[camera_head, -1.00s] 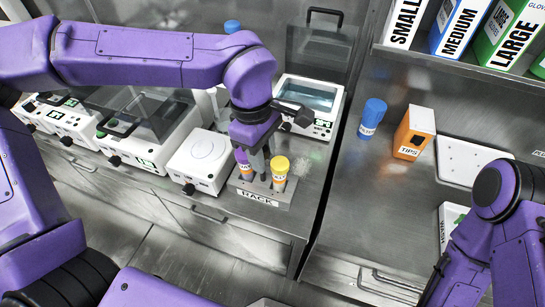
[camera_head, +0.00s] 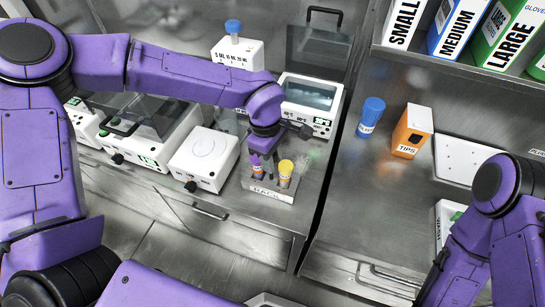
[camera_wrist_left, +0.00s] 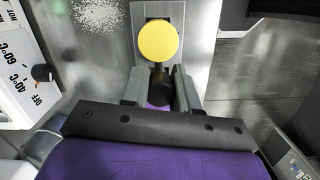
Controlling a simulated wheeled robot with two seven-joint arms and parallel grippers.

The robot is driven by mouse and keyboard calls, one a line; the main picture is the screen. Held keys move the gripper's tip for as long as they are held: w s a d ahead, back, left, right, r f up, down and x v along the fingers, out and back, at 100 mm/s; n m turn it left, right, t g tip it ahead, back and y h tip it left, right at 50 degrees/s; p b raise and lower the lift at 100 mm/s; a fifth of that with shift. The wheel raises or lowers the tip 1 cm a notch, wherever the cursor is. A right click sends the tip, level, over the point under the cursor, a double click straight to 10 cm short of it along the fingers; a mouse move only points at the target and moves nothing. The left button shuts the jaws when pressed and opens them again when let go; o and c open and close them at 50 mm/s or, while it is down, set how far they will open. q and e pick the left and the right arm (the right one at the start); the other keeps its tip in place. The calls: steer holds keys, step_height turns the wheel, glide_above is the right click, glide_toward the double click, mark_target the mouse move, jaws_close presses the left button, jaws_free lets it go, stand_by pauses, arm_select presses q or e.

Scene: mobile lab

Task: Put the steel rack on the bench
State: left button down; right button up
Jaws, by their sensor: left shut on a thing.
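The grey steel rack (camera_head: 283,196), labelled RACK, is at the front of the left bench (camera_head: 230,218). It holds a tube with a purple cap (camera_head: 256,160) and one with a yellow cap (camera_head: 286,167). My left gripper (camera_wrist_left: 159,88) is shut on the rack, at a dark post between its fingers in the left wrist view. The yellow cap (camera_wrist_left: 158,41) shows just beyond the fingers there. In the head view the left wrist hides part of the rack's middle. I cannot tell whether the rack's base touches the bench. My right gripper is out of view.
A white stirrer (camera_head: 204,160) stands left of the rack, and a water bath (camera_head: 311,105) behind it. A gap separates this bench from the right bench (camera_head: 345,205).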

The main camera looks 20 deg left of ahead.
arm_select(q)
steer(key=shift+f, duration=0.1)
steer(key=c, duration=0.9)
jaws_free()
steer(key=shift+o, duration=0.2)
step_height(320, 180, up, 12)
steer(key=a, duration=0.1)
steer(key=shift+a+b, duration=0.2)
steer(key=shift+b, duration=0.1)
steer(key=shift+w, duration=0.1)
